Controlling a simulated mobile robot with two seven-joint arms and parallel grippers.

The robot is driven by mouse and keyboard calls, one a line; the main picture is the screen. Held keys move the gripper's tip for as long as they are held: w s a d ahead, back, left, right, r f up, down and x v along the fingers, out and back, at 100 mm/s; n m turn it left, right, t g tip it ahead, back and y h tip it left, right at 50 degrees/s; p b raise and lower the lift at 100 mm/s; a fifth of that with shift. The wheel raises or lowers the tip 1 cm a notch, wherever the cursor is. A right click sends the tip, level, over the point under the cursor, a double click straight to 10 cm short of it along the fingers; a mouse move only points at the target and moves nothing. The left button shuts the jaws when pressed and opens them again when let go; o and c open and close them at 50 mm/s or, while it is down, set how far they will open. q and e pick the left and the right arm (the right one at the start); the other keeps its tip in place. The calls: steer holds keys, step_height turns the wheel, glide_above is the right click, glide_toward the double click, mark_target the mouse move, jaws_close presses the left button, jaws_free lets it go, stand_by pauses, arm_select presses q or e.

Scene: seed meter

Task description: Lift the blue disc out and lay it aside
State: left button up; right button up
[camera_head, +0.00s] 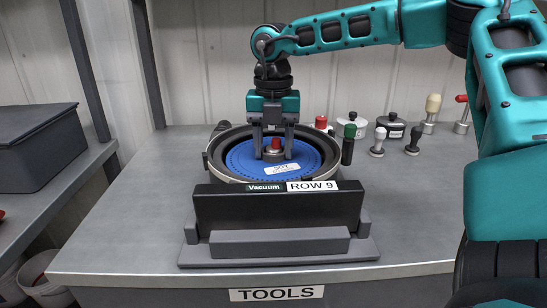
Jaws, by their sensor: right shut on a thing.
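The blue disc (242,160) sits flat inside the round seed meter housing (329,171), with a white label on its front part. A hub with a red top (275,144) stands at its centre. My right gripper (274,154) comes straight down from above. Its two fingers are on either side of the hub and shut on it. The disc lies within the housing rim, and no gap beneath it can be made out. The lower front of the housing is hidden behind the dark stand. My left gripper is not in view.
The dark stand (278,208) reads "Vacuum" and "ROW 9". Several knobs and hand tools stand behind and right of the meter, including a green-topped one (349,140). The grey bench (420,215) is clear at right front and at left. A dark box (35,145) sits on the left bench.

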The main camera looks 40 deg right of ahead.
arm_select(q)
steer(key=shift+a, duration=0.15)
arm_select(e)
steer(key=shift+r, duration=0.2)
steer(key=shift+c, duration=0.2)
arm_select(q)
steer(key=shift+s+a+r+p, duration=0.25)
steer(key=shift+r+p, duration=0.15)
steer(key=shift+p, duration=0.5)
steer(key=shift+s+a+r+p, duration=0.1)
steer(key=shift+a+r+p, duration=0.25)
steer(key=shift+p, duration=0.55)
arm_select(e)
step_height(320, 180, up, 20)
steer(key=shift+f, duration=0.15)
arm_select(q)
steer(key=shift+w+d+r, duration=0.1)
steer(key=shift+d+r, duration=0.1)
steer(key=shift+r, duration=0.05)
